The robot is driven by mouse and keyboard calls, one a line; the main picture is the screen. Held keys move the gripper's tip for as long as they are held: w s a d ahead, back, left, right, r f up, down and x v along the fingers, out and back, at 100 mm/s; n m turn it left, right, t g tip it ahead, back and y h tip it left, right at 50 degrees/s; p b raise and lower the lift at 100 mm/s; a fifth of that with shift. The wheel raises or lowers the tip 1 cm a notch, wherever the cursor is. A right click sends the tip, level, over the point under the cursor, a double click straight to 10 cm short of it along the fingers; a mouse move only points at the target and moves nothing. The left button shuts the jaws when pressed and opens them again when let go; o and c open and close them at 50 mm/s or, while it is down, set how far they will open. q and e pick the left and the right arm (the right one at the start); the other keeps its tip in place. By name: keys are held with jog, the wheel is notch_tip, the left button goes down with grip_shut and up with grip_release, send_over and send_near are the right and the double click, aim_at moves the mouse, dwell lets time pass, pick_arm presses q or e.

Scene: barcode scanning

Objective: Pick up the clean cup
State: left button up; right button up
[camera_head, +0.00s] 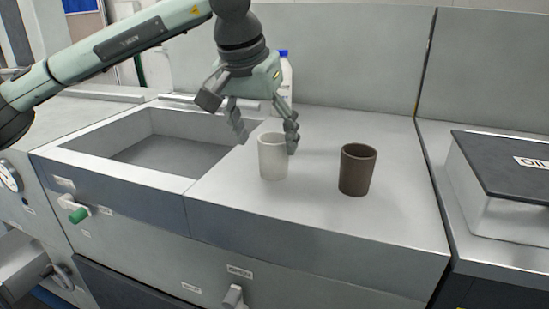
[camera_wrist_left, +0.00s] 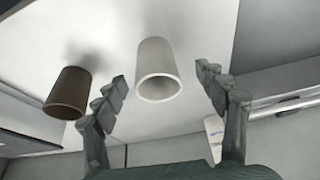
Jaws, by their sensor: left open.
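A white, clean-looking cup (camera_head: 272,158) stands upright on the grey counter, left of a dark brown cup (camera_head: 357,170). My left gripper (camera_head: 265,138) is open just behind and above the white cup, fingers pointing down. In the left wrist view the white cup (camera_wrist_left: 158,72) lies ahead between the two spread fingers of the left gripper (camera_wrist_left: 162,88), not clasped. The brown cup (camera_wrist_left: 68,92) shows there to the left, outside the fingers. My right gripper is not in view.
A recessed basin (camera_head: 170,150) lies left of the cups. A white bottle with a blue cap (camera_head: 284,75) stands behind the gripper. A dark-lidded box labelled OIL (camera_head: 500,180) sits on the right counter. The counter front right is clear.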

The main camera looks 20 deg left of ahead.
aim_at(274, 151)
pick_arm(q)
jog(key=x, duration=0.3)
jog(key=shift+w+d+f+p, duration=0.25)
jog(key=shift+w+d+p, duration=0.05)
jog(key=shift+w, duration=0.05)
jog(key=shift+w+f, duration=0.15)
jog(key=shift+f, duration=0.25)
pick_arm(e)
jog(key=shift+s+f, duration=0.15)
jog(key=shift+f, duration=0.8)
pick_arm(q)
jog(key=c, duration=1.2)
jog(key=shift+r, duration=0.15)
jog(key=shift+c, duration=0.2)
